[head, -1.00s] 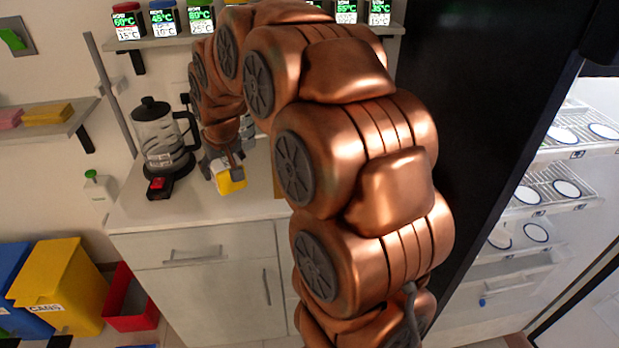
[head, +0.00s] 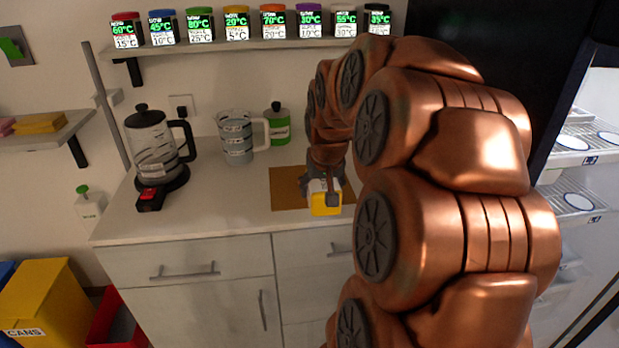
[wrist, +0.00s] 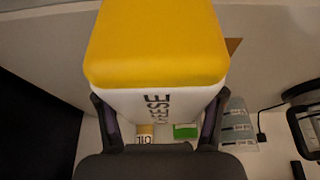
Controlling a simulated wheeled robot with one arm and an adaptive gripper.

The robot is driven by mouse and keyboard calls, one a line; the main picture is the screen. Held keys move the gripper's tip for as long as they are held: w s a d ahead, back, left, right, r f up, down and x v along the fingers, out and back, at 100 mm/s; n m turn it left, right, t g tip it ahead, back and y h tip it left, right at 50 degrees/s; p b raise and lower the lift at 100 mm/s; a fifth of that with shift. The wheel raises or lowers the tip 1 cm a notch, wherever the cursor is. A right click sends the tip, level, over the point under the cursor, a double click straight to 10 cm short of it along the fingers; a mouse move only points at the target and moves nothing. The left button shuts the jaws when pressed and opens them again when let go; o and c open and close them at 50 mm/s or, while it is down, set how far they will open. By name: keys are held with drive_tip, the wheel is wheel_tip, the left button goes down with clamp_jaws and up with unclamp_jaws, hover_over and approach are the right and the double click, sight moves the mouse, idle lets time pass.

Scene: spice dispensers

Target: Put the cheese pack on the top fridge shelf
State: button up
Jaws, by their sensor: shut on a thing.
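The cheese pack (head: 325,204) is a yellow and white block with dark lettering. My gripper (head: 326,190) is shut on it and holds it above the counter, by the brown board. In the wrist view the pack (wrist: 157,45) fills the upper middle, yellow face up front, with a finger on each side of its white part. My arm hides part of the fridge.
The counter (head: 200,215) holds a black-lidded kettle (head: 152,150), a measuring jug (head: 236,140), a green bottle (head: 277,125) and the brown board (head: 286,192). A shelf of several spice dispensers (head: 236,25) hangs above. A dark fridge side (head: 530,70) stands right of the counter.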

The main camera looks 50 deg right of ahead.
drive_tip(key=w+d, duration=0.2)
drive_tip(key=w, duration=0.2)
drive_tip(key=w+d+f+p, duration=0.1)
drive_tip(key=w+d, duration=0.5)
drive_tip(key=w, duration=0.1)
drive_tip(key=shift+w+f+p, duration=0.15)
drive_tip(key=shift+w+p, duration=0.15)
drive_tip(key=shift+p, duration=0.05)
drive_tip(key=shift+f, duration=1.8)
drive_tip(key=shift+f, duration=0.2)
drive_tip(key=o, duration=1.3)
drive_tip(key=shift+r, duration=0.1)
drive_tip(key=shift+o, duration=0.2)
drive_tip(key=v, duration=1.2)
drive_tip(key=shift+r, duration=0.15)
